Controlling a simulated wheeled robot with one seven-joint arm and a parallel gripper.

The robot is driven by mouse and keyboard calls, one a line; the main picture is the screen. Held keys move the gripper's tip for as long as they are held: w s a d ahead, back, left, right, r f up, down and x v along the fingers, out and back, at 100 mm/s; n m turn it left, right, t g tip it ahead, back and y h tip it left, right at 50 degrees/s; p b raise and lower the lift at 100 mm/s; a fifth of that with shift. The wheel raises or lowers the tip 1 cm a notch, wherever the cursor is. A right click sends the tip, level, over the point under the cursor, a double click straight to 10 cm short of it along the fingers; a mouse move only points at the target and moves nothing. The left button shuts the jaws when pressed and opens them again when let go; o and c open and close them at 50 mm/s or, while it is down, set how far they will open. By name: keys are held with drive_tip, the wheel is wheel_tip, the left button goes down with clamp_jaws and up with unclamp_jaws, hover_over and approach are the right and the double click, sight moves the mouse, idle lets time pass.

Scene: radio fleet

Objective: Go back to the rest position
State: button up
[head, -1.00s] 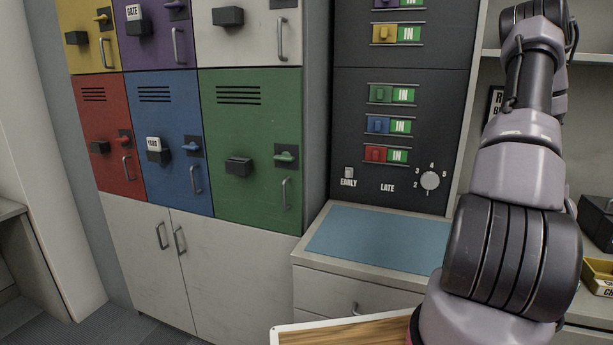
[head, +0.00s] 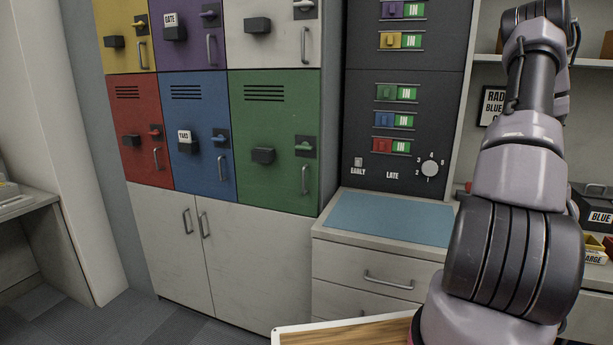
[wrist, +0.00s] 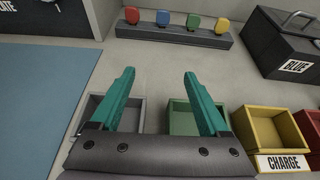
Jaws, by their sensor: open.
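My gripper (wrist: 160,95) shows in the wrist view with its two teal fingers spread apart and nothing between them. It hangs above a counter, over a grey tray (wrist: 138,107) and a green tray (wrist: 183,118). In the head view my arm rises along the right side and its gripper end is out of the picture.
A blue mat (head: 390,220) lies on the counter beside the dark switch panel (head: 405,130). Coloured lockers (head: 275,180) stand at left. A yellow tray (wrist: 268,135), a dark box labelled BLUE (wrist: 290,45) and a rack of coloured pieces (wrist: 175,36) sit near my gripper. Floor (head: 80,325) shows lower left.

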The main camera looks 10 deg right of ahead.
drive_tip(key=w+a+r+n+y, duration=0.35)
drive_tip(key=a+r, duration=0.25)
drive_tip(key=a, duration=0.3)
drive_tip(key=w+a+r+n+t+y, duration=0.1)
drive_tip(key=w+a+r+n+y, duration=0.35)
drive_tip(key=a, duration=0.45)
drive_tip(key=w+a+r+n+y, duration=0.25)
drive_tip(key=a+r+n, duration=0.25)
drive_tip(key=a+r, duration=0.3)
drive_tip(key=s+a+r+n+g+y, duration=0.2)
drive_tip(key=s+a+r+n+g, duration=0.15)
drive_tip(key=s+a+n, duration=0.5)
drive_tip(key=s+a+r+n+g+y, duration=0.2)
drive_tip(key=s+a+r+n+g, duration=0.3)
drive_tip(key=a, duration=0.7)
drive_tip(key=s+r+n+t+h, duration=0.1)
drive_tip(key=s+n+h, duration=0.2)
drive_tip(key=s+n, duration=0.2)
drive_tip(key=s+a+r+n+t+h, duration=0.1)
drive_tip(key=s+r+n+h, duration=0.1)
drive_tip(key=s+n, duration=0.3)
drive_tip(key=shift+s+a+r+n+t+h, duration=0.15)
drive_tip(key=shift+s+r+n+t+h, duration=0.1)
drive_tip(key=shift+s+n+t+h, duration=0.15)
